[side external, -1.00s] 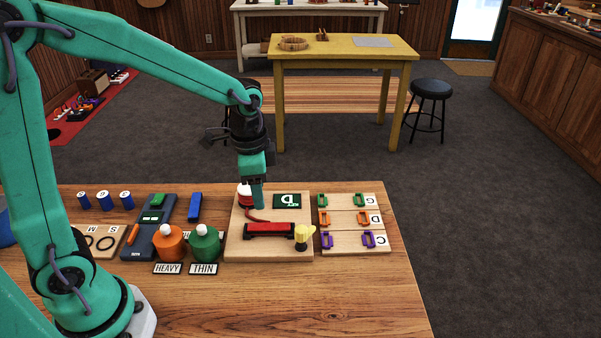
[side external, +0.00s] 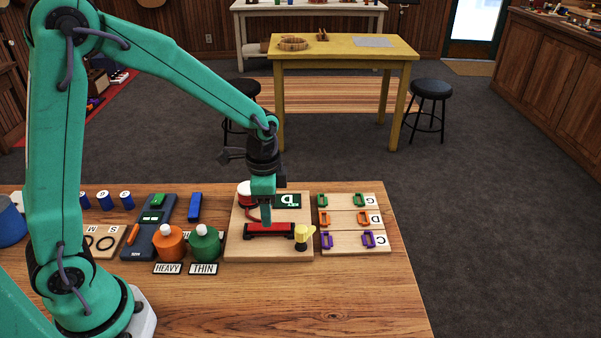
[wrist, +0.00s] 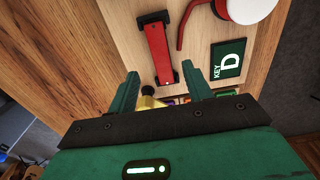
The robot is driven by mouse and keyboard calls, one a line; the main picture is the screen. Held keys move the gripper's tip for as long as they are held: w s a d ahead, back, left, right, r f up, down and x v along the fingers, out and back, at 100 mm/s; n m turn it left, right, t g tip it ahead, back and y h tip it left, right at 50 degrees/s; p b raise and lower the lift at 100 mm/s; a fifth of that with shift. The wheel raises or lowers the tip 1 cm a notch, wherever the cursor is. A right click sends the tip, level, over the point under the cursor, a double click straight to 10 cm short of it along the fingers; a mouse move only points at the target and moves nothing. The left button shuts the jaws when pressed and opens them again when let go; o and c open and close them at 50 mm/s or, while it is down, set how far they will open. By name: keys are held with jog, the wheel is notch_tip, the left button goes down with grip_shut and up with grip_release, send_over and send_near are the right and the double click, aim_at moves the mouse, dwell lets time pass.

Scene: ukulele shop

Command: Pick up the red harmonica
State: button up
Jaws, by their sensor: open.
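The red harmonica (side external: 284,229), with black ends, lies on a pale wooden board (side external: 240,251) on the bench. In the wrist view the harmonica (wrist: 158,52) lies ahead of the jaws, its near black end close to the gap between the fingertips. My gripper (side external: 266,221) points down just above the harmonica, partly covering it in the side view. Its two fingers show apart in the wrist view (wrist: 162,79), with nothing held between them. Whether a finger touches the harmonica cannot be told.
On the same board are a red-and-white round piece (side external: 244,190), a green KEY D card (side external: 291,201) and a yellow piece (side external: 302,236). Orange (side external: 169,243) and green (side external: 205,243) bottles stand to the left. A board with coloured clips (side external: 345,200) lies to the right. The bench front is clear.

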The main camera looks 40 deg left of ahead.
aim_at(269, 229)
jog(key=shift+w+a+f, duration=0.1)
jog(key=shift+f, duration=2.5)
jog(key=shift+c, duration=0.4)
grip_shut()
